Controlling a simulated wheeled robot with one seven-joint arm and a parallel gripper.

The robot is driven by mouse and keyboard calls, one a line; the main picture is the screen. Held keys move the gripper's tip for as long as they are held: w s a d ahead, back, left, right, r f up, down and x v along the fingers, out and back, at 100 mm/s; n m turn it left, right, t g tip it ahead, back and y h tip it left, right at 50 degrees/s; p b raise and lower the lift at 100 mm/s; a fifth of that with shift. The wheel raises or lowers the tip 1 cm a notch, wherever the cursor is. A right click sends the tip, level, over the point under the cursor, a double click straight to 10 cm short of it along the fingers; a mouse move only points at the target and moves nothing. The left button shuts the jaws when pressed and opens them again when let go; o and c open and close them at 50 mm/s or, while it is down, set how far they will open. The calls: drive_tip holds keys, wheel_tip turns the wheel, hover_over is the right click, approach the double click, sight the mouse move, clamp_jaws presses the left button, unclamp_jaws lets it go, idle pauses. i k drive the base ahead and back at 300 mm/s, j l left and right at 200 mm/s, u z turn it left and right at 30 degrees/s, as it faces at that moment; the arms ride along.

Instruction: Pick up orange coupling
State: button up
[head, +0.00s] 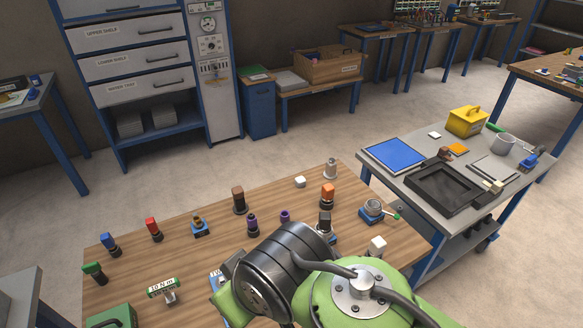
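An orange part with a dark lower section (328,192), which looks like the orange coupling, stands upright near the back right of the wooden table (185,212). A dark grey part stands in front of it, nearer my arm. My arm's black wrist and green link cover the front right of the table. My gripper's fingers do not show; they are hidden behind or below the arm.
A grey cart (400,183) with trays stands to the right.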

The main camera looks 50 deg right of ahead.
sight(328, 189)
drive_tip(key=z, duration=1.8)
drive_tip(key=l+u, duration=0.45)
drive_tip(key=i+l+u, duration=0.1)
drive_tip(key=l+u, duration=0.15)
drive_tip(key=u, duration=0.2)
drive_tip(key=i+u, duration=0.1)
drive_tip(key=u, duration=0.3)
